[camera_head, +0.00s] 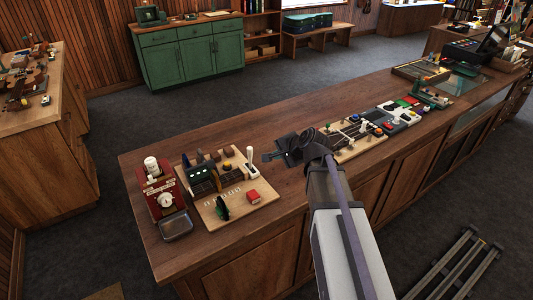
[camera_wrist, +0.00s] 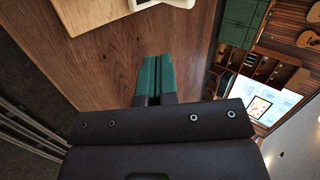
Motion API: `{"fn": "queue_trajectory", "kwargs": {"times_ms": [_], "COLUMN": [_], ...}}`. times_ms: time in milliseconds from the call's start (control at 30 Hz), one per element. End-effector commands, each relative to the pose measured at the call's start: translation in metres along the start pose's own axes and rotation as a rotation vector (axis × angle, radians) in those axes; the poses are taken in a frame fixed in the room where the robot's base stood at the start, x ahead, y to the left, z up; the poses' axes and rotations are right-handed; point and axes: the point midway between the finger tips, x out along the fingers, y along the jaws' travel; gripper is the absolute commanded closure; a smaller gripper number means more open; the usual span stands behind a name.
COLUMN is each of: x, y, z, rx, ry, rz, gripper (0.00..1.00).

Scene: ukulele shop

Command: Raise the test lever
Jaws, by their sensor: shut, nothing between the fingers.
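A white-handled lever (camera_head: 250,155) stands nearly upright at the back right of a light wooden board (camera_head: 262,205) on the counter; it looks like the test lever, though no label is readable. My gripper (camera_head: 267,157) is just right of the lever, above the counter, with a small gap visible between them. In the wrist view its green fingers (camera_wrist: 157,62) are together and hold nothing. The board's edge (camera_wrist: 100,18) shows at the top of that view, with a white piece (camera_wrist: 180,3) cut off by the frame; I cannot tell if it is the lever.
A red device (camera_head: 160,190) and a metal tray (camera_head: 176,226) stand left. More panels (camera_head: 395,115) line the counter to the right.

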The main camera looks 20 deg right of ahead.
Motion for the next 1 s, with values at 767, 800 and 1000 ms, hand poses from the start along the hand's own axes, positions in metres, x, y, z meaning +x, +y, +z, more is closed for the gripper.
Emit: {"fn": "queue_trajectory", "kwargs": {"times_ms": [767,800,1000], "x": [0.119,0.122,0.13], "y": [-0.016,-0.02,-0.027], "z": [-0.001,-0.001,0.0], "rx": [-0.007,-0.006,-0.007], "ry": [-0.004,-0.003,-0.002], "rz": [0.005,0.005,0.005], "gripper": [1.0,1.0,1.0]}}
